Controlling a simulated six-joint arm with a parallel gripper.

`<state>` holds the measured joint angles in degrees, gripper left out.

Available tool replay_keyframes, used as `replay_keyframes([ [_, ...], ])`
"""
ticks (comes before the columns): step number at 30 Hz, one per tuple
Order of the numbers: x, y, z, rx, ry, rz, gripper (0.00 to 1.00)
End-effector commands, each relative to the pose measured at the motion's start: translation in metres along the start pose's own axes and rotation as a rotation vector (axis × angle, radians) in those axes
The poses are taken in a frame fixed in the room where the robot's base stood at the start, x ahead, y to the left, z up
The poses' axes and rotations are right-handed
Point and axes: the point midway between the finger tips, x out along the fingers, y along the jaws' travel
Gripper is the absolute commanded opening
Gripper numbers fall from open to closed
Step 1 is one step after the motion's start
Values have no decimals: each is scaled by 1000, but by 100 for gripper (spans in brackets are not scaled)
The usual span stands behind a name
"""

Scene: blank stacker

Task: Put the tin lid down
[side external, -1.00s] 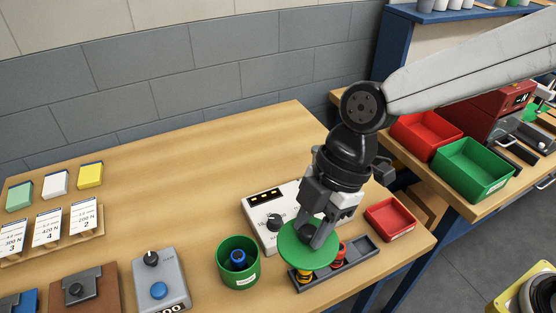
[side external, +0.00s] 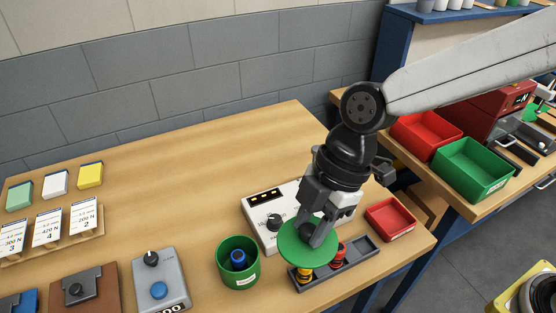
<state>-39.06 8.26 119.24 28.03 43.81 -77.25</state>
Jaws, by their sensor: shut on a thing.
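The green round tin lid (side external: 298,246) is held in my gripper (side external: 315,236), which is shut on it, probably by a knob at its middle that the fingers hide. The lid is over the left part of a grey tray (side external: 363,251) and hides some of it. I cannot tell exactly how high above the tray it is. The open green tin (side external: 229,271) stands to the left of the lid, with a blue-topped piece (side external: 238,260) inside.
The tray holds yellow (side external: 304,276) and red (side external: 340,249) pieces near the lid. A white box with a dial (side external: 261,208) is behind, a small red bin (side external: 392,219) at right, a grey button box (side external: 159,278) at left. The table's back middle is clear.

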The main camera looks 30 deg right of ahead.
Motion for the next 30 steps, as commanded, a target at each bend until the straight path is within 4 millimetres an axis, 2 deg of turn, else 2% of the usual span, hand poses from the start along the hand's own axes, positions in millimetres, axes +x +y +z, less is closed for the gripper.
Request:
replay_keyframes([
  [18, 55, 87, 21, 292, -2, 120, 0],
  [24, 62, 98, 25, 332, 1, 139, 0],
  [30, 64, 100, 25, 336, 1, 141, 0],
])
